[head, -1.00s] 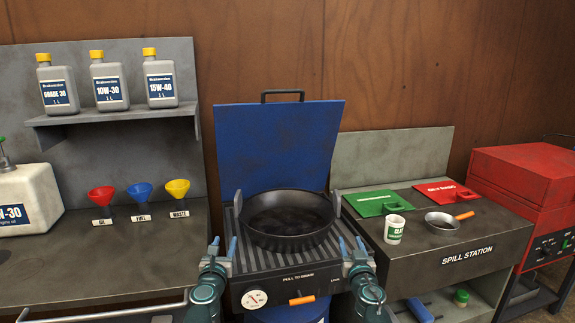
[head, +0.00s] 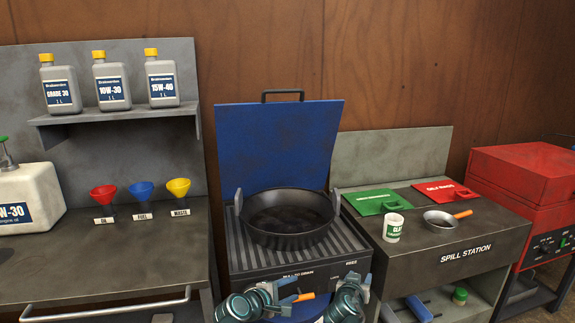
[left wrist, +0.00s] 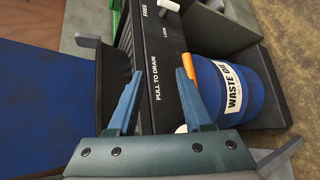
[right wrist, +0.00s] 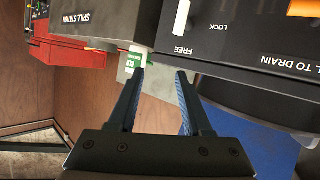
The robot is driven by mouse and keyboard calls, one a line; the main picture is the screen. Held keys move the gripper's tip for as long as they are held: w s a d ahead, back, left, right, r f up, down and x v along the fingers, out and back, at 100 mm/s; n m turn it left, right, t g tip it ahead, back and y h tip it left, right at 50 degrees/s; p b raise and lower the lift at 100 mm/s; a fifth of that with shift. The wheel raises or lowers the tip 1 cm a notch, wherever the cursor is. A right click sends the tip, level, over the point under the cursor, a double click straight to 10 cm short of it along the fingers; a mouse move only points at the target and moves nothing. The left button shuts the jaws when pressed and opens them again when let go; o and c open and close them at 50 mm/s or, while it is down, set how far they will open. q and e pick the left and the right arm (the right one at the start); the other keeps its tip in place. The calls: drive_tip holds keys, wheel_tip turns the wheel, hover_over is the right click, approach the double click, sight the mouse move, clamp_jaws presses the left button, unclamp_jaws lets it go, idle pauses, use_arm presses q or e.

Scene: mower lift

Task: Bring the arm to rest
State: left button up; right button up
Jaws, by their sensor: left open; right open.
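My left gripper (head: 292,291) is low in front of the drain station (head: 255,262), in the head view. Its two blue fingers stand apart with nothing between them, and it also shows in the left wrist view (left wrist: 158,85). My right gripper (head: 360,284) is to its right, before the station's front right corner. Its fingers are also apart and empty in the right wrist view (right wrist: 161,85). A black pan (head: 287,236) sits on the station's ribbed top, clear of both grippers. The orange drain handle (head: 304,297) shows close to the left gripper's tips; I cannot tell whether they touch.
A spill station (head: 455,245) with a white cup (head: 393,227) and a small pan (head: 441,220) stands at right. A bench (head: 100,265) with funnels stands at left. A blue waste oil drum (left wrist: 235,92) is under the drain station. A red cabinet (head: 525,180) is far right.

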use_arm(q)
drive_tip(key=s+f+m+g+y, duration=0.4)
drive_tip(key=s+f+m+g, duration=0.3)
drive_tip(key=s+f+m, duration=0.5)
drive_tip(key=s+a+f+m+g+y, duration=0.1)
drive_tip(key=s+a+m+g+y, duration=0.2)
drive_tip(key=s+a+m+y, duration=0.45)
use_arm(e)
drive_tip(key=s+a+f+n+g+y, duration=0.25)
drive_tip(key=s+a+f+g, duration=0.4)
drive_tip(key=s, duration=0.55)
drive_tip(key=s+a+f+n+g+y, duration=0.2)
drive_tip(key=s+a+f+n+g, duration=0.2)
drive_tip(key=s+a+f+g, duration=0.55)
use_arm(q)
wheel_tip(320, 180, up, 14)
drive_tip(key=s+n+h+p, duration=0.1)
drive_tip(key=s+h+p, duration=0.1)
drive_tip(key=p, duration=1.2)
drive_tip(key=shift+d+r+g, duration=0.15)
drive_tip(key=shift+d+g, duration=0.15)
drive_tip(key=shift+d, duration=0.05)
use_arm(e)
drive_tip(key=s+d+r+t, duration=0.1)
drive_tip(key=s+r+t, duration=0.2)
drive_tip(key=r, duration=1.3)
drive_tip(key=shift+d+n, duration=0.3)
drive_tip(key=shift+n, duration=0.05)
